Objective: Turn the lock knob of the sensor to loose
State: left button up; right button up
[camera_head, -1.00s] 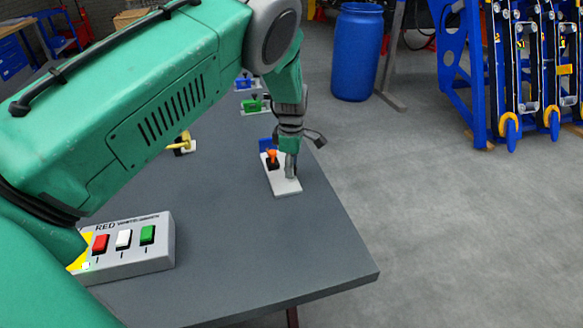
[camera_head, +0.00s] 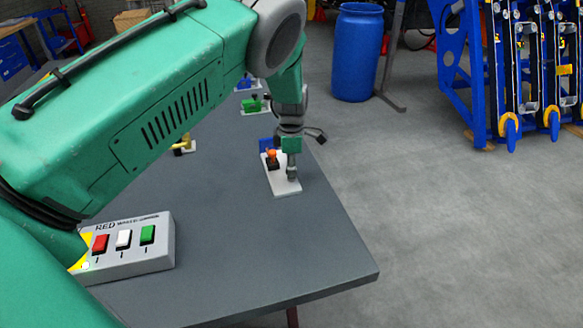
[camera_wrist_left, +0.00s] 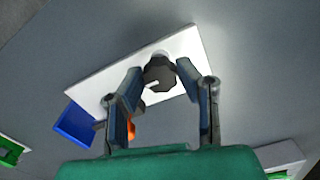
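The sensor is a white plate (camera_head: 284,187) near the table's right edge, carrying a blue block (camera_head: 266,145) and an orange-topped part (camera_head: 272,154). In the left wrist view, the black faceted lock knob (camera_wrist_left: 159,74) with a light pointer mark sits on the white plate (camera_wrist_left: 105,85). My left gripper (camera_head: 291,175) points down over the plate and hides the knob in the head view. In the wrist view its two fingers (camera_wrist_left: 160,76) stand either side of the knob, open, with small gaps at the tips; contact is hard to judge. My right gripper is out of view.
A grey control box (camera_head: 150,255) with red, white and green switches stands at the front left of the table (camera_head: 230,245). A yellow part (camera_head: 185,146) and a green part (camera_head: 252,104) lie farther back. A blue barrel (camera_head: 357,52) stands beyond on the floor.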

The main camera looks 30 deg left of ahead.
pick_arm(q)
jog(key=o, duration=0.3)
jog(key=shift+w, duration=0.2)
notch_tip(320, 180, up, 12)
dwell(0.3)
jog(key=shift+f, duration=0.1)
dwell(0.3)
